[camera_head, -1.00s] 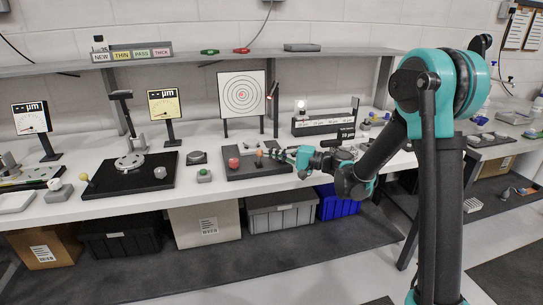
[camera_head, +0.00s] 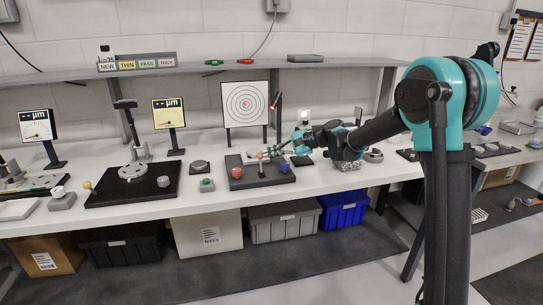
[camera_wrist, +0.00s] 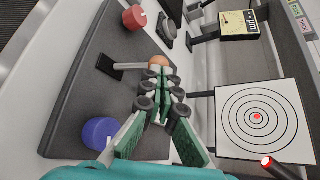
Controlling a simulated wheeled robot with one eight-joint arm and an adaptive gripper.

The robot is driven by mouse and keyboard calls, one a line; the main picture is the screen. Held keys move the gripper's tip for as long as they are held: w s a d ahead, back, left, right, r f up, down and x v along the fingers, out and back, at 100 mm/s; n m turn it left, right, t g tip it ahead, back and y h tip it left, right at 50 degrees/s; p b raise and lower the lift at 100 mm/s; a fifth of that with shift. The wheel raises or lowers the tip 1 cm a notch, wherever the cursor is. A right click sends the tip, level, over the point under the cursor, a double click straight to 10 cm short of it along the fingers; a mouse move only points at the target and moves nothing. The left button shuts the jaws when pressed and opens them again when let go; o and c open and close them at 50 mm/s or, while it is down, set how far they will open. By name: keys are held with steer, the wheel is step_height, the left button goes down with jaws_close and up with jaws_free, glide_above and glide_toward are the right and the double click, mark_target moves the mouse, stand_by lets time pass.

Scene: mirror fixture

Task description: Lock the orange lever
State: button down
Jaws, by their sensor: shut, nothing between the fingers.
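The orange lever has an orange ball tip (camera_head: 261,154) and a grey stem that stands about upright on a dark plate (camera_head: 240,181). In the wrist view the ball (camera_wrist: 157,61) is just beyond the fingertips, and its stem runs left to a black base (camera_wrist: 110,67). My gripper (camera_head: 270,152) is shut and empty, at the right side of the ball. In the wrist view my gripper (camera_wrist: 161,73) partly overlaps the ball's edge; I cannot tell whether they touch.
A red knob (camera_head: 236,173) and a blue knob (camera_head: 284,166) sit on the same plate, either side of the lever. A target board (camera_head: 245,105) and a slanted red-tipped rod (camera_head: 275,100) stand behind. A green-button box (camera_head: 207,185) is to the left.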

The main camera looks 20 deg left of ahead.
steer(key=shift+r, duration=0.15)
steer(key=shift+r, duration=0.65)
steer(key=shift+d, duration=0.1)
steer(key=v, duration=1.4)
steer(key=shift+r, duration=0.3)
steer(key=s+d+f+n+t+h, duration=0.1)
steer(key=s+d+f+h, duration=0.3)
steer(key=s+d+f, duration=0.4)
steer(key=s+d+f+n+t+h, duration=0.2)
steer(key=s+d+f+h, duration=0.3)
steer(key=s+d+f, duration=0.4)
steer(key=s+d+f+n+t+h, duration=0.2)
steer(key=s+d+f, duration=0.7)
steer(key=d, duration=1)
steer(key=shift+s+n+h, duration=0.6)
steer(key=shift+n+h, duration=0.2)
steer(key=shift+h, duration=0.4)
